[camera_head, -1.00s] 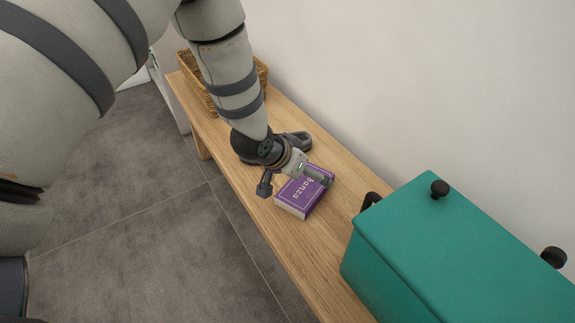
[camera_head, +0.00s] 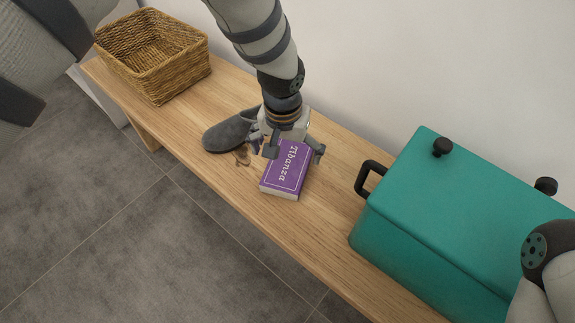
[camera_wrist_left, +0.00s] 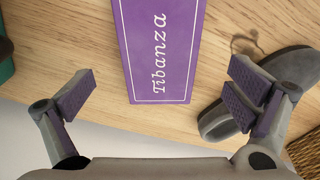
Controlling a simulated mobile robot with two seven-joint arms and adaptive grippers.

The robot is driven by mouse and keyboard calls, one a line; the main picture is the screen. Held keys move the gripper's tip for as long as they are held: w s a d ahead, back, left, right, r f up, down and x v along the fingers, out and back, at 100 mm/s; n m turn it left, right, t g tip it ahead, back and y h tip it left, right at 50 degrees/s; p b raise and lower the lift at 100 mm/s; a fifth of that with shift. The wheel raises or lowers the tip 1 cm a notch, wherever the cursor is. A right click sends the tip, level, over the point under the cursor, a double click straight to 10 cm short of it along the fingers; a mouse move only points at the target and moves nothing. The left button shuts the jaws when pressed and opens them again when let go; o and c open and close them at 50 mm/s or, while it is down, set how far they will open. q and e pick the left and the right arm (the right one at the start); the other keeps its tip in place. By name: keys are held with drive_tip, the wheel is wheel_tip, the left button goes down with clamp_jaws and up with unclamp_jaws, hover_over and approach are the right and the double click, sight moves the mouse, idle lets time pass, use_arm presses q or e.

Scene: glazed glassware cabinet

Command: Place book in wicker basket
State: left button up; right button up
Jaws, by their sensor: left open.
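The purple book (camera_head: 284,176) lies flat on the wooden bench, cover up. It also shows in the left wrist view (camera_wrist_left: 160,55). My left gripper (camera_head: 294,152) is open and empty at the book's far end. In the left wrist view its two fingers (camera_wrist_left: 162,95) are spread wide on either side of the book's line, apart from it. The wicker basket (camera_head: 183,78) stands at the far left end of the bench and looks empty. A corner of it shows in the left wrist view (camera_wrist_left: 306,155). My right gripper is out of view.
A dark grey slipper (camera_head: 226,136) lies just left of the book, close to my left gripper, with a thin brown item (camera_head: 242,155) beside it. A teal box (camera_head: 440,205) with black handles fills the bench's right. A wall runs behind. Bare bench lies between slipper and basket.

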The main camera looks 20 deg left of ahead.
sight(288, 163)
use_arm(q)
drive_tip(key=f, duration=0.3)
drive_tip(key=f+b, duration=0.1)
drive_tip(key=f, duration=0.1)
drive_tip(key=shift+w+f, duration=0.1)
drive_tip(key=shift+w, duration=0.25)
